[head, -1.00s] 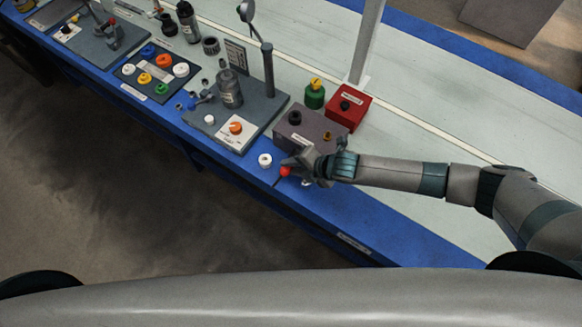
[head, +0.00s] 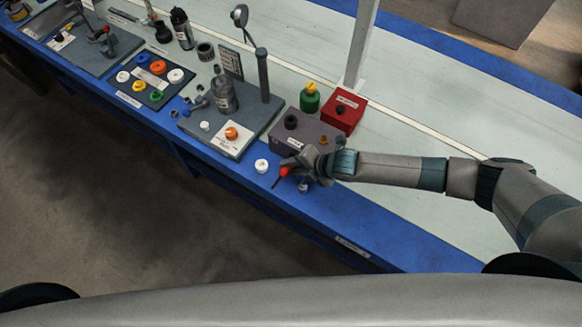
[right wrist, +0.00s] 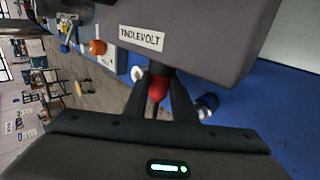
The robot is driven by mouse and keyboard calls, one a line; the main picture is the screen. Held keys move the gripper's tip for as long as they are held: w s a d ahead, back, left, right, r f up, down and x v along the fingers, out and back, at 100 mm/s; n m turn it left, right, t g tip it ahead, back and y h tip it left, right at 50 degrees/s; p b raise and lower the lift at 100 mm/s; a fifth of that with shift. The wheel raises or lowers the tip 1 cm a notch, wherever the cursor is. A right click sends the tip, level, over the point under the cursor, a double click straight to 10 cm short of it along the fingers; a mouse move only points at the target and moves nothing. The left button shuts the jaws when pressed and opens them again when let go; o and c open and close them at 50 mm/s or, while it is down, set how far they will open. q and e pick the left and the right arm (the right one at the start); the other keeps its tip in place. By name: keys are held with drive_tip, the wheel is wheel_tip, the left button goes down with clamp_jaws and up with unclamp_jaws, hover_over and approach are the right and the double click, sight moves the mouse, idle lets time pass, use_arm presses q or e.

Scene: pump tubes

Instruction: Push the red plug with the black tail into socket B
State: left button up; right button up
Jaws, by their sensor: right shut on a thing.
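The red plug (head: 285,171) is in the jaws of my right gripper (head: 297,164). Its thin black tail (head: 275,183) points down and left, over the blue front strip of the bench. In the right wrist view the red body (right wrist: 158,88) shows between the two fingers, with a dark part beyond it close to the labelled grey box. I cannot tell whether they touch. The grey box (head: 282,142) stands just behind the gripper and carries a black round fitting (head: 290,122) and an orange-brown one (head: 323,141). No marking for socket B is readable. My left gripper is out of view.
A white round cap (head: 262,166) lies left of the gripper, and a small dark-and-white piece (head: 304,187) lies below it. A red box (head: 343,112) and a green jar (head: 310,99) stand behind the grey box.

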drive_tip(key=shift+w+d, duration=0.15)
drive_tip(key=o, duration=1.1)
drive_tip(key=shift+r, duration=0.1)
drive_tip(key=b+v, duration=0.2)
drive_tip(key=v, duration=1.5)
drive_tip(key=shift+r, duration=0.1)
idle(0.5)
